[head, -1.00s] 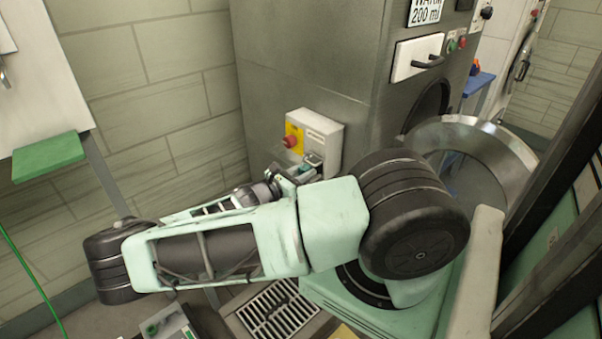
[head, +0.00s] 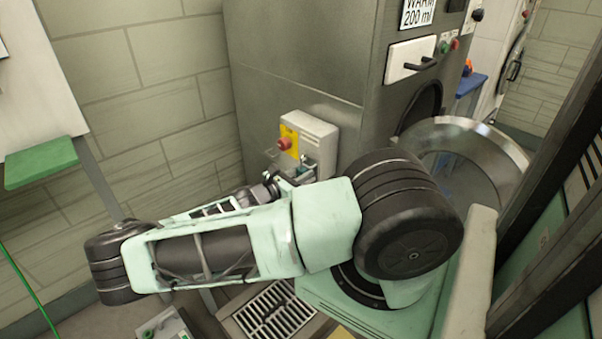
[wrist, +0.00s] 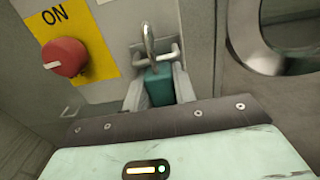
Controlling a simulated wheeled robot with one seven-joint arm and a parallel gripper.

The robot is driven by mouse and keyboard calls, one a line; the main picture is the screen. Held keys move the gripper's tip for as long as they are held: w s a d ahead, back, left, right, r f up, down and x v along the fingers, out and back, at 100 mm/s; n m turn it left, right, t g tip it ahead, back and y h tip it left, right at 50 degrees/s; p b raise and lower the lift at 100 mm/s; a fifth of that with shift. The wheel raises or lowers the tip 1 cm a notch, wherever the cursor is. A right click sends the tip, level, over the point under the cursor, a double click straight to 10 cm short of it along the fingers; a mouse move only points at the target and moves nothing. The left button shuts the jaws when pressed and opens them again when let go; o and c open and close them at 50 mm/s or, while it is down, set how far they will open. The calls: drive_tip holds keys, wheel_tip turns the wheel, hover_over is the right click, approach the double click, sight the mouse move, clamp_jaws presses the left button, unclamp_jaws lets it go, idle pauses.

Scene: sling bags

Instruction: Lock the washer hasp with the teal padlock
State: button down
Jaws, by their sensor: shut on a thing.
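The teal padlock (wrist: 158,88) is between the two fingers of my gripper (wrist: 158,84) in the wrist view, with its body upright and its metal shackle (wrist: 148,38) pointing up. My gripper is shut on the padlock body. The metal hasp (wrist: 168,56) is on the grey panel just behind and around the shackle. I cannot tell whether the shackle passes through it or whether the shackle is closed. In the head view my gripper (head: 291,178) is just below the switch box on the washer (head: 300,75), and my arm hides part of it.
The switch box (head: 318,137) carries a yellow plate and a red knob (wrist: 64,57), close left of the hasp. The open round washer door (head: 512,160) stands to the right. A green shelf (head: 40,163) is at the left, and a floor grate (head: 275,311) lies below my arm.

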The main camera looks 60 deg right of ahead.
drive_tip(key=shift+c, duration=2.1)
unclamp_jaws()
drive_tip(key=v, duration=0.7)
